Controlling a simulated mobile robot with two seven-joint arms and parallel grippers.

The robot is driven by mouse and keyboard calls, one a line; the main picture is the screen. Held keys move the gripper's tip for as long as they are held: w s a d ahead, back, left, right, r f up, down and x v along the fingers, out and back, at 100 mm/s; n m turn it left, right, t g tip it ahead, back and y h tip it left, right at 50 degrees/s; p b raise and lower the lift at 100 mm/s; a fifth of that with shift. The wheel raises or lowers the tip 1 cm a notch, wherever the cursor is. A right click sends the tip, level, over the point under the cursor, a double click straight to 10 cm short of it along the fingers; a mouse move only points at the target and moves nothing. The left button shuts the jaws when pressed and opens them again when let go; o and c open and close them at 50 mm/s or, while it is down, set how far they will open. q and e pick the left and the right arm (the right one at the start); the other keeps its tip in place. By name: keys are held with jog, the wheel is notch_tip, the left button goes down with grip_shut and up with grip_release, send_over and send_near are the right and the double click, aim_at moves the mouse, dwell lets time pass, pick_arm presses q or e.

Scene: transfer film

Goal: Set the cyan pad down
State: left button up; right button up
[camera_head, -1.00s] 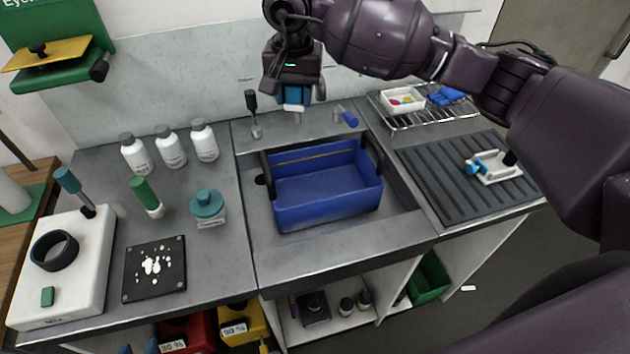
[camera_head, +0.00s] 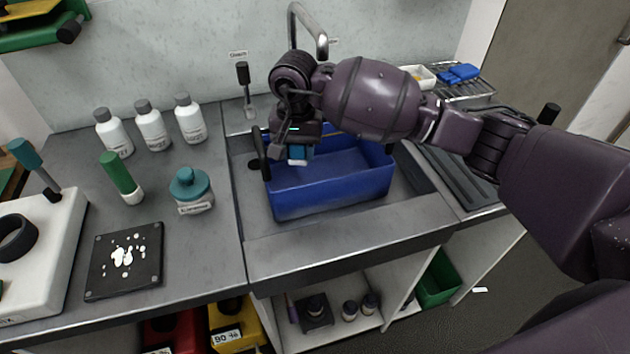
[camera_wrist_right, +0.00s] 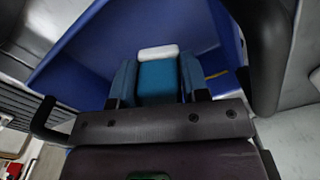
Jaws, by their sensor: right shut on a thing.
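My right gripper (camera_head: 299,151) is over the left part of the blue bin (camera_head: 330,192), which sits in the sink. In the right wrist view, its two fingers (camera_wrist_right: 158,84) are shut on the cyan pad (camera_wrist_right: 158,78), a teal block with a white end pointing away from the palm. The pad (camera_head: 298,156) shows small below the gripper in the head view. The blue bin's wall and floor (camera_wrist_right: 95,50) lie beyond the pad. I cannot tell how far the pad is from the bin floor. My left gripper is not in view.
A tap (camera_head: 322,45) stands behind the sink. Several white bottles (camera_head: 152,127), a teal-lidded jar (camera_head: 191,190) and a black plate with white bits (camera_head: 124,262) stand on the left counter. A grooved drainer (camera_head: 465,180) is at right.

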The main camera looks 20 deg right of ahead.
jog(key=shift+f, duration=4.7)
jog(key=shift+b, duration=0.3)
jog(key=shift+f, duration=0.15)
jog(key=o, duration=0.9)
notch_tip(320, 180, up, 12)
jog(key=shift+r+p, duration=0.2)
jog(key=shift+p, duration=0.15)
jog(key=shift+s+f, duration=0.1)
